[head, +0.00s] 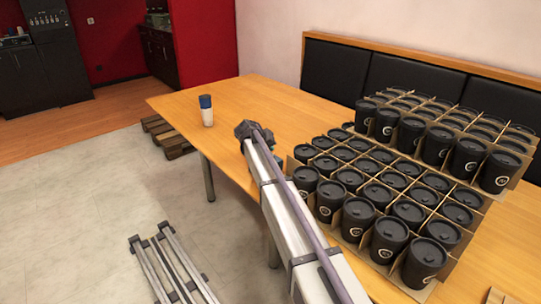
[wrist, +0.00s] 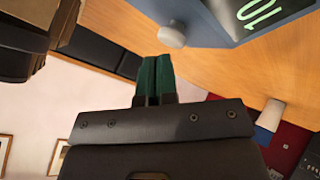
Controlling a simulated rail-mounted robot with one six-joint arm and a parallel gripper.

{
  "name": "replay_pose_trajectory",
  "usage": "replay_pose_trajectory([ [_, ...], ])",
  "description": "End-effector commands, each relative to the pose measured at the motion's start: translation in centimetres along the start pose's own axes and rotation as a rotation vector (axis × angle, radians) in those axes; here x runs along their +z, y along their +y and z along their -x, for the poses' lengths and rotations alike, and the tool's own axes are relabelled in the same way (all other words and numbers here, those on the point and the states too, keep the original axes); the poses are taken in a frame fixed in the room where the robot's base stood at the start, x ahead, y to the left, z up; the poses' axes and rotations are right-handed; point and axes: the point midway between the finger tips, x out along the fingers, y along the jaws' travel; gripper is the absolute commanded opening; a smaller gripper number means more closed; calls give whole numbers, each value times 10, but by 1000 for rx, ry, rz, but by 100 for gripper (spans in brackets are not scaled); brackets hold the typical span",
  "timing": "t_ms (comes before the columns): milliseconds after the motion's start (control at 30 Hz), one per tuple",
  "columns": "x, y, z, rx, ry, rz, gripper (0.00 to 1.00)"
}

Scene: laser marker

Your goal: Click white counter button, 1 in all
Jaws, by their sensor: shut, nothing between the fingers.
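The white counter button (wrist: 172,35) is a small round white knob on the side of a blue-grey counter box (wrist: 225,22) at the top of the wrist view. The box has a lit green display that reads 10. My gripper (wrist: 155,60) has green fingertips that are shut together with nothing between them. The fingertips point at the button and lie just below and left of it in the picture, with a small gap seeming to show. The counter and my gripper cannot be made out in the head view, where my arm reaches over the table.
A wooden table (head: 250,93) carries two cardboard-divided blocks of black lidded cups (head: 390,235) on the right. A white bottle with a blue top (head: 207,112) stands near the far left edge. Black padded bench backs (head: 335,70) line the wall.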

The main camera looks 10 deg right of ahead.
Motion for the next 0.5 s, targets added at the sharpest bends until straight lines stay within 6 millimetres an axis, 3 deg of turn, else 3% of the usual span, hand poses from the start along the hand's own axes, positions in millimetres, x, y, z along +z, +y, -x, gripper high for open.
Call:
replay_pose_trajectory([
  [500, 3, -3, -4, 0, 0, 0, 0],
])
